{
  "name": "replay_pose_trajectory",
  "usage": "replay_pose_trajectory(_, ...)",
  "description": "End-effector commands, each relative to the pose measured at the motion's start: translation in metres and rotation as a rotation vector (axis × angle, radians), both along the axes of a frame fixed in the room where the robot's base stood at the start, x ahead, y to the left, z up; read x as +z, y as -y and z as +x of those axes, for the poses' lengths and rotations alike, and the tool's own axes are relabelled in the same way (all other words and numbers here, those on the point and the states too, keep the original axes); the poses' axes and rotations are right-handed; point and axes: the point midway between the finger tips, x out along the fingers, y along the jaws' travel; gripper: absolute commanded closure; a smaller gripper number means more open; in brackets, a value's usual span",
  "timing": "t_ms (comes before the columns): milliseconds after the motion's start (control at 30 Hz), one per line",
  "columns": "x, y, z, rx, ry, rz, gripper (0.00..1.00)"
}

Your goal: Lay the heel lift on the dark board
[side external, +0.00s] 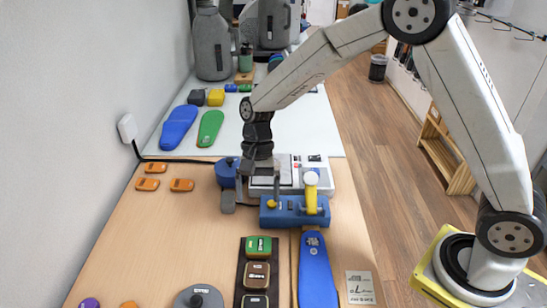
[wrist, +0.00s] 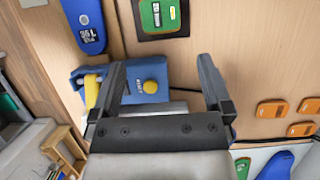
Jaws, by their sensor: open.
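The dark board (side external: 240,280) lies near the front of the wooden table and carries a green piece (side external: 258,246) and brown pieces (side external: 257,274). The board (wrist: 160,36) and green piece (wrist: 160,14) also show at the top of the wrist view. I cannot tell for sure which piece is the heel lift. Small orange pieces (side external: 148,184) lie at the left, and also at the right of the wrist view (wrist: 270,109). My gripper (side external: 250,202) is open, pointing down beside the blue fixture (side external: 290,215), beyond the board. In the wrist view the gripper (wrist: 161,65) has nothing between its fingers.
The blue fixture has a yellow lever (side external: 311,195) and stands before a grey device (side external: 290,178). A blue insole (side external: 316,272) lies right of the board. A grey round object (side external: 199,297) sits left of it. The wood between the orange pieces and board is clear.

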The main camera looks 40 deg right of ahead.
Motion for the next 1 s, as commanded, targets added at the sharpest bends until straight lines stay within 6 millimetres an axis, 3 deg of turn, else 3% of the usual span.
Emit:
replay_pose_trajectory(567,0.001,0.006,-0.004,0.02,0.027,-0.006,0.0)
replay_pose_trajectory(767,0.007,0.031,-0.019,0.114,0.13,-0.034,0.0)
replay_pose_trajectory(1000,0.014,0.075,-0.057,0.332,0.325,-0.106,0.0)
